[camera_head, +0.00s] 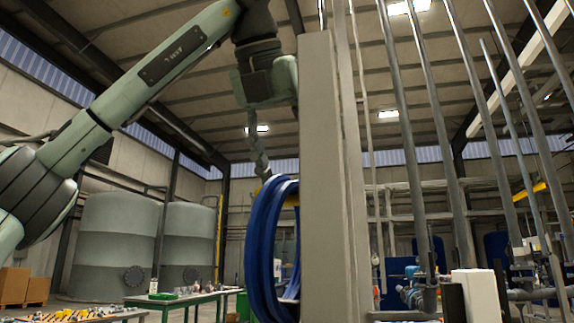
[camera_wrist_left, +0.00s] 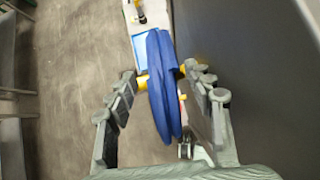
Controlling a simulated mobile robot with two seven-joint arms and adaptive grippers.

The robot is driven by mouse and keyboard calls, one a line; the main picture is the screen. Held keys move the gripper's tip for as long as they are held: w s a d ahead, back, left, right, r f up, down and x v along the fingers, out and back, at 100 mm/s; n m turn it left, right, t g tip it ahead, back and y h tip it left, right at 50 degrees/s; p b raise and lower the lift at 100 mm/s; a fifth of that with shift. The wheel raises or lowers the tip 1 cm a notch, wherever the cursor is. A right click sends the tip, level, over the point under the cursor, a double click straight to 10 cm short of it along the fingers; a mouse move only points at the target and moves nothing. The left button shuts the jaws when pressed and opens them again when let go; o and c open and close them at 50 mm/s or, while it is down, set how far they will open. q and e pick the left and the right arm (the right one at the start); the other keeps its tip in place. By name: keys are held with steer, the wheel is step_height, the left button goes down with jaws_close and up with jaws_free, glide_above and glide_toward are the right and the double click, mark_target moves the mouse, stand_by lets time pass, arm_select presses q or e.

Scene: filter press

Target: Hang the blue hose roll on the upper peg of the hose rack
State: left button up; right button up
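The blue hose roll (camera_head: 262,250) hangs upright just left of a tall grey post (camera_head: 322,170) in the head view. My left gripper (camera_head: 263,172) comes down from above onto the roll's top edge. In the left wrist view the roll (camera_wrist_left: 160,85) lies between the two fingers of my left gripper (camera_wrist_left: 162,77). The yellow fingertip pads appear to touch it on both sides, so the gripper looks shut on it. I cannot make out a peg in either view. Whether the grey post belongs to the hose rack is unclear. My right gripper is not in view.
A broad dark surface (camera_wrist_left: 245,75) stands close to the right finger in the left wrist view. Green tables (camera_head: 190,299), large grey tanks (camera_head: 115,240) and cardboard boxes (camera_head: 22,287) stand further back. Vertical pipes (camera_head: 415,140) rise right of the post. Open floor shows left of the roll.

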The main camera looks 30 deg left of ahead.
arm_select(q)
steer(key=shift+o, duration=0.3)
steer(key=shift+f, duration=0.1)
steer(key=v, duration=0.7)
steer(key=shift+s+r, duration=0.2)
steer(key=shift+r, duration=0.05)
